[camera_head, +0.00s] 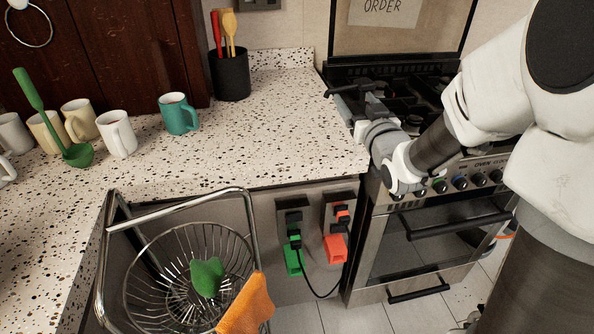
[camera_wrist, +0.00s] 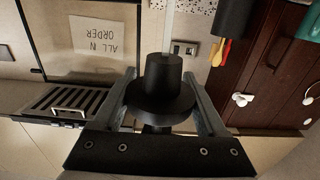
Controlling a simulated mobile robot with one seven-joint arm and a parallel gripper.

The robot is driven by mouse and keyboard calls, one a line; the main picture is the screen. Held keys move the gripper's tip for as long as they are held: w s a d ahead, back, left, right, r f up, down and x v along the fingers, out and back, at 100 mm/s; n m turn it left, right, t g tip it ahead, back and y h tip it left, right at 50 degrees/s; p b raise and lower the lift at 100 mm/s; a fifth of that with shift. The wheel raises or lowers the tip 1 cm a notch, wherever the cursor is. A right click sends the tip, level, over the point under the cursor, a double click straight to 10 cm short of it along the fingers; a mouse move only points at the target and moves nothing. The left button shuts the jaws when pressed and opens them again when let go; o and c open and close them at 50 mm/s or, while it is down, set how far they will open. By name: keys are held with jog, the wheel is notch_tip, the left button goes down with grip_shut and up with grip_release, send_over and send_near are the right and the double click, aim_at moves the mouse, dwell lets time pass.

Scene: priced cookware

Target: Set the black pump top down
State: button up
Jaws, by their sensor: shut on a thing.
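The black pump top (camera_wrist: 164,92) sits between the two fingers of my gripper (camera_wrist: 163,84) in the wrist view. It has a wide round collar and a narrower cap, and a pale tube (camera_wrist: 170,25) runs from it to the top of the picture. My gripper (camera_head: 348,92) is shut on it. In the head view my gripper is over the left edge of the stove, beside the speckled counter (camera_head: 260,140). The pump top cannot be made out clearly there.
Several mugs, including a teal one (camera_head: 179,114), and a green ladle (camera_head: 77,154) are at the counter's left. A black utensil holder (camera_head: 230,75) stands at the back. A wire basket (camera_head: 150,255) is in front. The counter's right part is bare.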

jog(key=shift+a+f, duration=0.2)
jog(key=shift+f, duration=0.1)
jog(key=b, duration=0.3)
send_over(305, 148)
notch_tip(305, 148, down, 7)
jog(key=shift+r, duration=0.2)
jog(key=shift+f, duration=1.95)
jog(key=shift+f+b, duration=0.25)
jog(key=shift+b, duration=0.3)
jog(key=o, duration=1.3)
jog(key=shift+r, duration=0.1)
